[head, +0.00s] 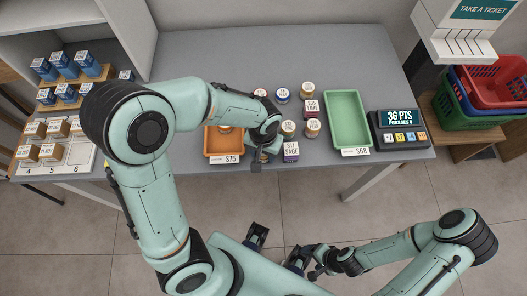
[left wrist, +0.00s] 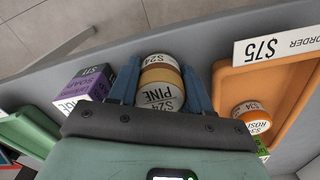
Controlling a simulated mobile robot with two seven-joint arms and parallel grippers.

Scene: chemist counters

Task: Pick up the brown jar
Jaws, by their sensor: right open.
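A tan-brown jar (left wrist: 160,74) with a white PINE label shows in the left wrist view. It sits between the two blue fingers of my left gripper (left wrist: 160,72), one finger close along each side. Whether the fingers press on it is unclear. In the head view my left gripper (head: 257,160) points down at the counter's front, right of the orange tray, and its arm hides most of the jar. My right gripper (head: 277,247) is open and empty, low in front of the counter.
The orange tray (head: 209,144) holds a jar marked ROSE (left wrist: 250,118). A purple-and-white box (head: 291,152) stands just right of my left gripper. Several jars stand behind, with a green tray (head: 346,122) and a points display (head: 398,128) further right.

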